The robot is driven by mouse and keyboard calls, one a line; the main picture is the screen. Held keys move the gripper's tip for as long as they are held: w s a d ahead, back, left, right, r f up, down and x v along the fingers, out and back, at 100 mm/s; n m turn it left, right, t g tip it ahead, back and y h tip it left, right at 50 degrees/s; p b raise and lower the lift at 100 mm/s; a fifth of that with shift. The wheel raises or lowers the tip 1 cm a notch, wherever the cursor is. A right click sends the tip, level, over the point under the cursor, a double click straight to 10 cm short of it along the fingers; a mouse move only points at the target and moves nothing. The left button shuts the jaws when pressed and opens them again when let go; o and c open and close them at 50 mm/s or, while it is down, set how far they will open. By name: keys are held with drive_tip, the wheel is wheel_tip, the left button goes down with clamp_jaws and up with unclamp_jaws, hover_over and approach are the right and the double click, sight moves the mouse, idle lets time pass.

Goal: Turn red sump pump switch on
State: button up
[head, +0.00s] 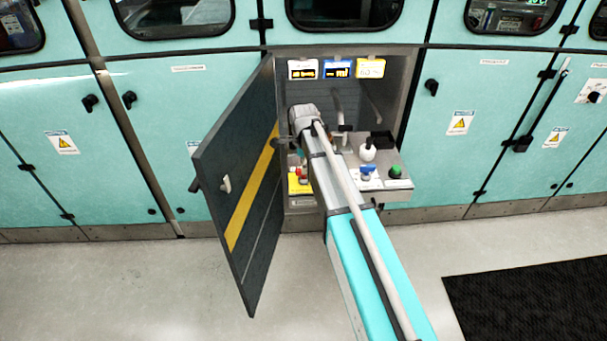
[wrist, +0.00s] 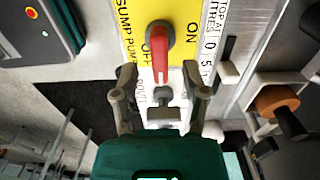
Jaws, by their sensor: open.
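The red sump pump switch (wrist: 160,45) is a red lever on a yellow label plate (wrist: 187,14) reading SUMP PUMP, OFF and ON. In the wrist view its lever points down the picture, over the OFF lettering, with ON off to its right. My gripper (wrist: 160,97) is open, its two fingers apart, one to each side below the lever's tip; I cannot tell whether either touches it. In the head view the yellow plate (head: 298,187) sits low left in the open cabinet recess, and my arm hides most of my gripper.
The dark cabinet door (head: 238,180) stands open left of my arm. Right of the arm, a small shelf carries a blue knob (head: 368,170) and a green button (head: 395,171). An orange-brown round part (wrist: 277,101) is near my gripper's right. Displays (head: 337,68) line the recess top.

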drive_tip(key=shift+f+b, duration=0.8)
drive_tip(key=shift+f, duration=0.35)
clamp_jaws()
